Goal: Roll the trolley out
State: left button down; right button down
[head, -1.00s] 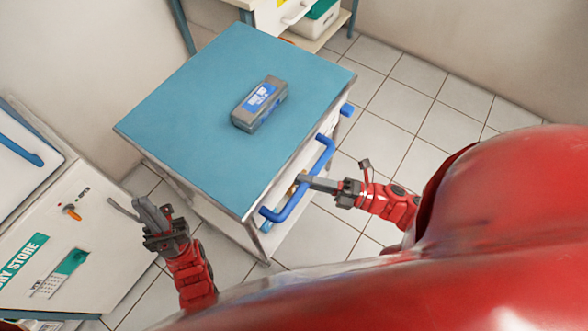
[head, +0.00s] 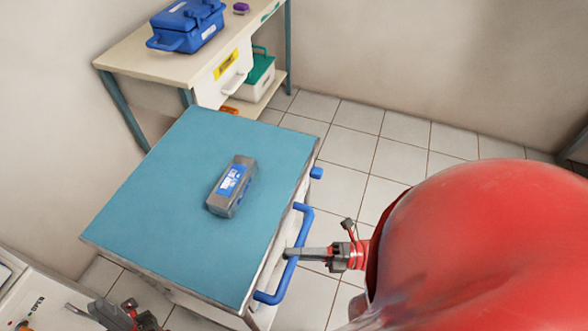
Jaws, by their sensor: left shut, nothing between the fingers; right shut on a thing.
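The trolley has a flat blue top (head: 150,210) and a pale body, and stands left of centre in the head view. A blue bar handle (head: 280,285) runs along its right side. My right gripper (head: 291,252) is shut on the blue handle near its middle, reaching in from the right. My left gripper (head: 92,310) is shut and empty at the bottom left, beside the trolley's near edge and partly cut off by the frame. A grey box with a blue label (head: 225,192) lies on the trolley top.
A bench (head: 125,58) with a blue case (head: 186,25) stands behind the trolley, with a green-lidded white bin (head: 255,78) on its lower shelf. A white cabinet (head: 30,295) is close at the lower left. Tiled floor (head: 380,155) is clear to the right.

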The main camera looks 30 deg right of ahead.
jog(key=c, duration=1)
grip_release()
jog(key=shift+s+f, duration=0.1)
jog(key=o, duration=0.3)
jog(key=shift+s+d, duration=0.1)
jog(key=shift+d, duration=0.05)
jog(key=shift+b+v, duration=4.35)
jog(key=shift+v, duration=4.3)
